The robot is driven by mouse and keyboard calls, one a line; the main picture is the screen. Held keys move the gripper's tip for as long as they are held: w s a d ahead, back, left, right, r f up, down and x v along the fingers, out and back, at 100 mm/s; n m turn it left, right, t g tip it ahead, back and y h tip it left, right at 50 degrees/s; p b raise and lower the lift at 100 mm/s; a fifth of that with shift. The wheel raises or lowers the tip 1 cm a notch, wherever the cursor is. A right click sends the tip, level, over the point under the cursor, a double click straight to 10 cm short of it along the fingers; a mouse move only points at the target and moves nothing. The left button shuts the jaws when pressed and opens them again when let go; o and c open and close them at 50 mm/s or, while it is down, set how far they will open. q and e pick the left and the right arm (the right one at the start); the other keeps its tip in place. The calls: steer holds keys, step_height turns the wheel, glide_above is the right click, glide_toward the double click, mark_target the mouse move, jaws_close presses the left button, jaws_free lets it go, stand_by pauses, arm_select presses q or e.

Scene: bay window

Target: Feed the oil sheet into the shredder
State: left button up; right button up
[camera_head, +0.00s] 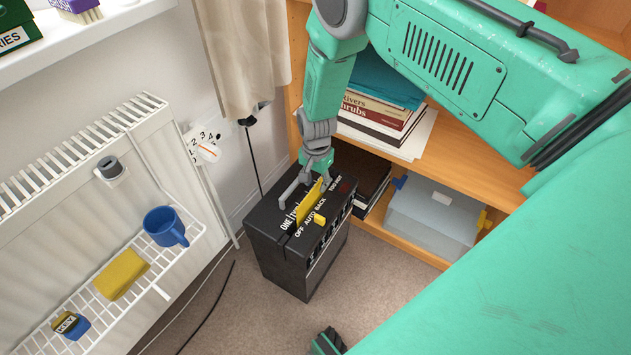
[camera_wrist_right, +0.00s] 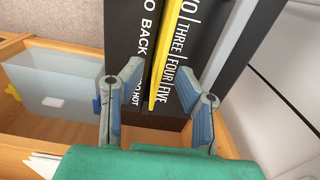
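The black shredder (camera_head: 283,263) stands on the carpet, with white lettering on its top. A thin yellow sheet (camera_head: 308,203) stands on edge at the slot in the top; I take it for the oil sheet, but no writing on it is legible. A small yellow knob (camera_head: 320,219) sits beside it. My right gripper (camera_head: 305,190) is just above the shredder top. In the right wrist view its two fingers (camera_wrist_right: 160,72) are apart, one on each side of the yellow sheet (camera_wrist_right: 166,65), with gaps visible. My left gripper is not in view.
A wooden shelf (camera_head: 465,140) with books (camera_head: 383,120) and a clear plastic box (camera_head: 432,217) is close behind the shredder. A white wire rack (camera_head: 190,235) at left holds a blue mug (camera_head: 165,227) and a yellow sponge (camera_head: 121,274). A dark cable (camera_head: 210,308) lies on the carpet.

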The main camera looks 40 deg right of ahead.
step_height(320, 180, up, 8)
steer(key=p, duration=0.6)
stand_by(0.4)
steer(key=s+a+r+n+p, duration=0.1)
steer(key=s+n, duration=0.6)
steer(key=s, duration=0.8)
steer(key=s+a+r+n+p, duration=0.1)
steer(key=s+a+n, duration=0.3)
steer(key=s, duration=1.2)
steer(key=r+n, duration=0.1)
steer(key=n, duration=0.1)
steer(key=shift+a+r+n+t, duration=0.2)
steer(key=shift+n+t, duration=0.1)
steer(key=shift+n, duration=0.1)
